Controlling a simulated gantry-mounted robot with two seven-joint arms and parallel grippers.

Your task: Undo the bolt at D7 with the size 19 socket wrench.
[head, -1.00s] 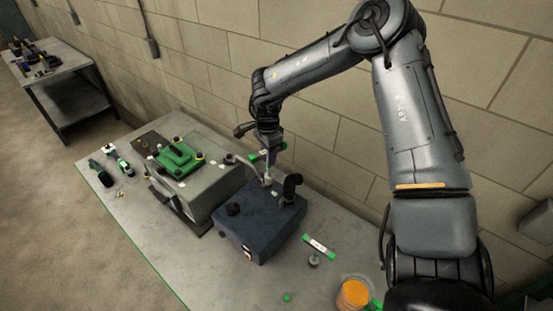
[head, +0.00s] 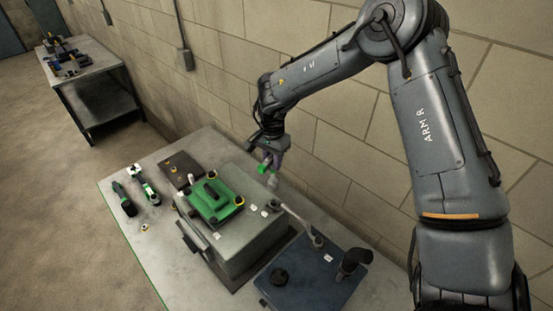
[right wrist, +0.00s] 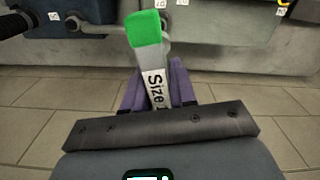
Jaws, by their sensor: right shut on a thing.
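My right gripper (head: 270,153) is shut on a wrench with a green end (head: 264,167), behind the grey engine block (head: 243,240). In the right wrist view the wrench (right wrist: 155,75) stands between the purple fingers (right wrist: 157,97), its white label reading "Size 1" with the rest hidden. Its green end points toward the block and the blue unit. A metal pipe (head: 297,222) runs from the block to the blue unit (head: 310,285). Small white tags mark spots on both, too small to read in the head view, so I cannot tell which bolt is D7. My left gripper is out of view.
A green cover (head: 211,203) sits on the block. Green-handled tools (head: 145,184) lie at the bench's (head: 125,240) left, by a dark plate (head: 180,168). A brick wall stands close behind my right arm. Another table (head: 85,75) stands far left.

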